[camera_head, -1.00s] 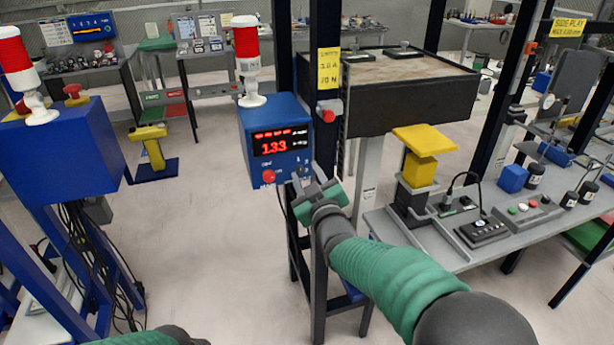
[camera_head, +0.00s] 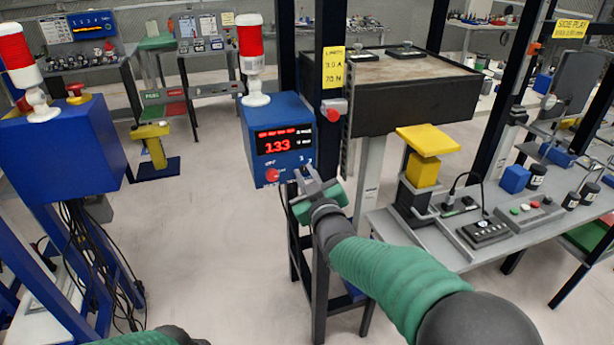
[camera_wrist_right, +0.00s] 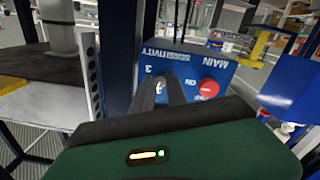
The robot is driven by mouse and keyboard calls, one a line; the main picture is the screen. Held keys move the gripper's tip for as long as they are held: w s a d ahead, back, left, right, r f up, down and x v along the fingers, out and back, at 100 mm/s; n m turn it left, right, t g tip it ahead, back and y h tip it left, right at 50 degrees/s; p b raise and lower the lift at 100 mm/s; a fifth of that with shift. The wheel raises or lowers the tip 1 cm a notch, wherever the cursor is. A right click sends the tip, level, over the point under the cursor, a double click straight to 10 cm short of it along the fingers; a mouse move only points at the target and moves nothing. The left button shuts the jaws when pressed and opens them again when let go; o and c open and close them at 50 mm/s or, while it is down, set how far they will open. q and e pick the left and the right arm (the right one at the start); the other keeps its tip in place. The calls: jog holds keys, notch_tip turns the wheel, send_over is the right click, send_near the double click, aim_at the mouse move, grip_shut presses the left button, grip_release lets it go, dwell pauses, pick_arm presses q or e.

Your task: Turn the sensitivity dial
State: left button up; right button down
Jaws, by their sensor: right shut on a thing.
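The blue control box (camera_head: 262,182) is mounted on a dark post and carries a red display (camera_head: 277,146) reading 1.33. Its sensitivity dial (camera_wrist_right: 160,86) is at the lower right of its front, beside a red button (camera_head: 272,174). In the right wrist view, the SENSITIVITY label appears upside down by the dial, which shows as a small pale piece between the fingertips. My right gripper (camera_head: 304,176) is at the box and is shut on the dial; its fingers (camera_wrist_right: 164,92) partly hide it. My left gripper is out of view.
A red and white beacon (camera_head: 251,55) stands on the box. A second blue box (camera_head: 60,150) stands at the left. A workbench (camera_head: 400,237) with switches and a yellow-topped stand is at the right.

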jog(key=m+b, duration=0.1)
jog(key=m, duration=0.4)
jog(key=shift+r+m+b, duration=0.15)
jog(key=shift+m+b, duration=0.15)
jog(key=shift+b, duration=0.1)
jog(key=m+b, duration=0.1)
jog(key=m, duration=0.3)
jog(key=shift+r+m, duration=0.15)
jog(key=shift+m, duration=0.25)
jog(key=c, duration=1.6)
grip_release()
jog(key=shift+w, duration=0.1)
jog(key=shift+o, duration=1.4)
jog(key=shift+f+g, duration=0.2)
jog(key=shift+g, duration=0.1)
